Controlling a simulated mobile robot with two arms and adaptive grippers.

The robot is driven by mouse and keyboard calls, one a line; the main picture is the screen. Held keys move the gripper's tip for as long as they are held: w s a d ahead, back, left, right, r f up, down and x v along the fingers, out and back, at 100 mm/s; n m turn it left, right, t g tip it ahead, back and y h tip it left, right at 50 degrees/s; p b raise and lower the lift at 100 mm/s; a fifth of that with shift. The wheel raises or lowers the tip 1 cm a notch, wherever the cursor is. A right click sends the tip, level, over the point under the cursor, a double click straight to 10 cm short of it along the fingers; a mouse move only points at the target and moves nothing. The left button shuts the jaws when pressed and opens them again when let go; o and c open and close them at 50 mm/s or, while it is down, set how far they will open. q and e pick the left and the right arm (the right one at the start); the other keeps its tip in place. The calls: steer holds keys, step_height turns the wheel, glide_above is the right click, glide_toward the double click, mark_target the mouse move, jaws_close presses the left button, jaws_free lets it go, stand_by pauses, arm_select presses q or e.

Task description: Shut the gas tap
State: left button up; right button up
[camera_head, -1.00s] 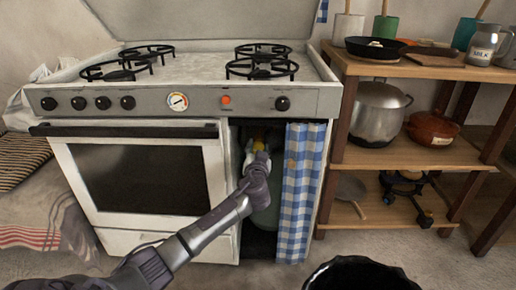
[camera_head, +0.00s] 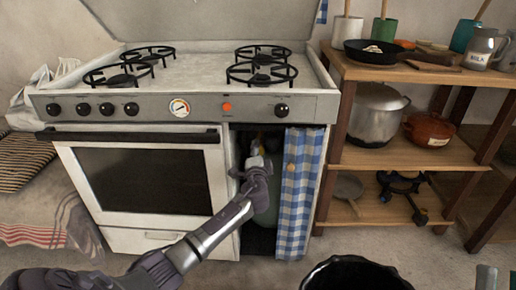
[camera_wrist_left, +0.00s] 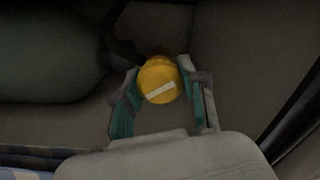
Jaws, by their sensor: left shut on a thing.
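The gas tap is a round yellow knob (camera_wrist_left: 158,90) with a white bar across its face, tilted slightly up to the right in the left wrist view. My left gripper (camera_wrist_left: 160,84) is shut on the knob, one finger on each side. In the head view my left gripper (camera_head: 256,162) reaches into the cupboard and partly hides the tap. Grey tips, probably my right gripper (camera_head: 499,279), show at the bottom right corner.
A blue checked curtain (camera_head: 301,190) hangs close to the right of my left gripper. The oven door (camera_head: 145,180) is on the left. A wooden shelf (camera_head: 400,155) with pots stands on the right. A black bin (camera_head: 355,272) stands in front.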

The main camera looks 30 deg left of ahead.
arm_select(q)
steer(key=m+p, duration=0.1)
steer(key=m, duration=0.1)
steer(key=shift+m, duration=0.4)
steer(key=m+p, duration=0.1)
steer(key=m, duration=0.2)
steer(key=shift+d+p, duration=0.1)
steer(key=shift+p, duration=0.2)
steer(key=shift+f+m, duration=0.1)
steer(key=shift+m, duration=0.3)
arm_select(e)
steer(key=w+f+g+h, duration=0.3)
steer(key=f+g, duration=0.5)
steer(key=f, duration=0.4)
steer(key=shift+w+d+g, duration=0.2)
steer(key=shift+d+g, duration=0.1)
steer(key=shift+d, duration=0.15)
arm_select(q)
steer(key=o, duration=1.1)
steer(key=shift+o, duration=0.2)
steer(key=shift+s, duration=0.1)
